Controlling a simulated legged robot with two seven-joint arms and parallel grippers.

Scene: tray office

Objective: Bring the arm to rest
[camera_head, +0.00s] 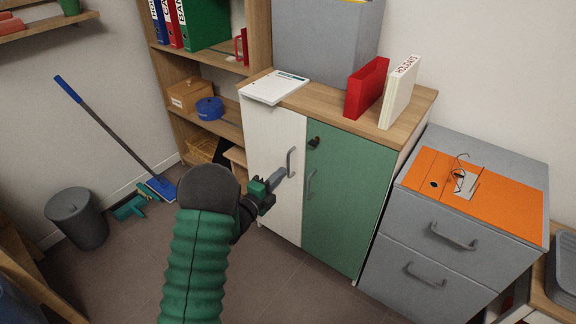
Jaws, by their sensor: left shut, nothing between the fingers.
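My left arm, in a green ribbed sleeve, rises from the bottom of the head view. My left gripper (277,180) is shut and empty, in front of the white door (271,150) of the cabinet. In the picture its fingertips are close to the white door's handle (291,162); I cannot tell whether they touch it. Both cabinet doors look closed, the white one and the green one (348,200). My right gripper is not in view.
A grey drawer unit (420,250) with an orange folder (510,198) stands right of the cabinet. A shelf with binders (205,25) stands behind left. A grey bin (77,218) and a blue broom (118,133) are at the left.

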